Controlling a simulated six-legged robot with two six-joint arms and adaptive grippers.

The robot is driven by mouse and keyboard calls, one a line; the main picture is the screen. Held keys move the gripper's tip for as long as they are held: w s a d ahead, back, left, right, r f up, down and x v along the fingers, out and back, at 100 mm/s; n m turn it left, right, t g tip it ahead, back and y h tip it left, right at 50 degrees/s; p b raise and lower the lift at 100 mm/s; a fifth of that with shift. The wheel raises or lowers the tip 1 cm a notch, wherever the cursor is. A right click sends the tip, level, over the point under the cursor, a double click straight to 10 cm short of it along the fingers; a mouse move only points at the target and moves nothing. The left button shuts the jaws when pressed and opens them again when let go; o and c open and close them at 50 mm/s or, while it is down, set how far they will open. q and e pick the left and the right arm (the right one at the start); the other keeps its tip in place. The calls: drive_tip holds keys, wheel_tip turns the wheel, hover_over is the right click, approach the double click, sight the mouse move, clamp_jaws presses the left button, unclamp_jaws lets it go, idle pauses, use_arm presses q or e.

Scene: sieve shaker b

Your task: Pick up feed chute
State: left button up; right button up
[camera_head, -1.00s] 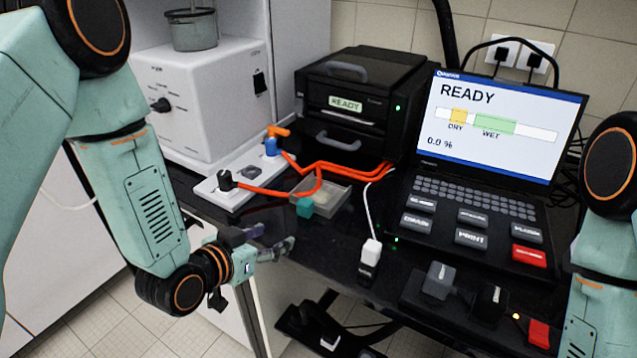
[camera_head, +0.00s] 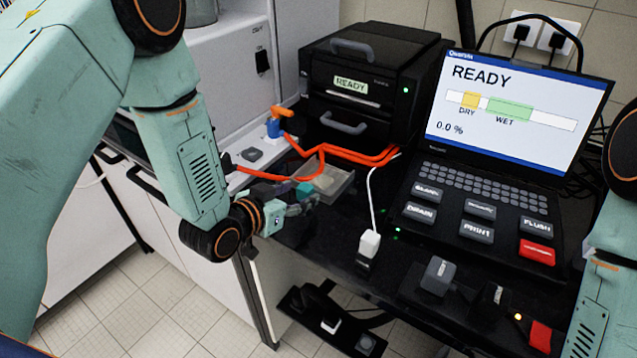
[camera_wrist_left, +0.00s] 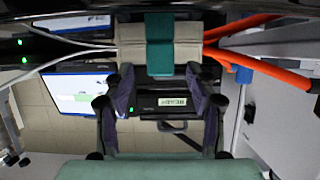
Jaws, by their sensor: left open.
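The feed chute, as I take it, is a small open grey-beige tray (camera_head: 335,183) with a teal grip block (camera_head: 305,189), lying on the black bench in front of the black unit. My left gripper (camera_head: 300,203) is open right at the teal block and partly covers it. In the left wrist view the beige tray (camera_wrist_left: 187,50) and its teal block (camera_wrist_left: 160,42) show just beyond the open fingers (camera_wrist_left: 160,80), roughly centred between them. The fingers look empty, and I cannot tell whether they touch the block. My right arm shows at the right edge; its gripper is out of view.
Orange cables (camera_head: 350,153) run close behind the tray, from a blue plug (camera_head: 273,128) to the black unit (camera_head: 370,85). A white cable adapter (camera_head: 369,243) stands to the right. A laptop (camera_head: 500,130) is further right. The bench's front edge is near the gripper.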

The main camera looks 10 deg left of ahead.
use_arm(q)
drive_tip(key=shift+w+f, duration=0.45)
drive_tip(key=shift+w, duration=0.35)
drive_tip(key=shift+d+r, duration=0.2)
drive_tip(key=shift+d, duration=0.35)
drive_tip(key=shift+w+a+f, duration=0.15)
drive_tip(key=shift+a+f, duration=0.05)
drive_tip(key=shift+a, duration=0.25)
drive_tip(key=c, duration=0.5)
drive_tip(key=shift+d+r, duration=0.15)
drive_tip(key=shift+d, duration=0.2)
drive_tip(key=c, duration=0.5)
drive_tip(key=shift+c, duration=0.6)
drive_tip(key=shift+a, duration=0.25)
clamp_jaws()
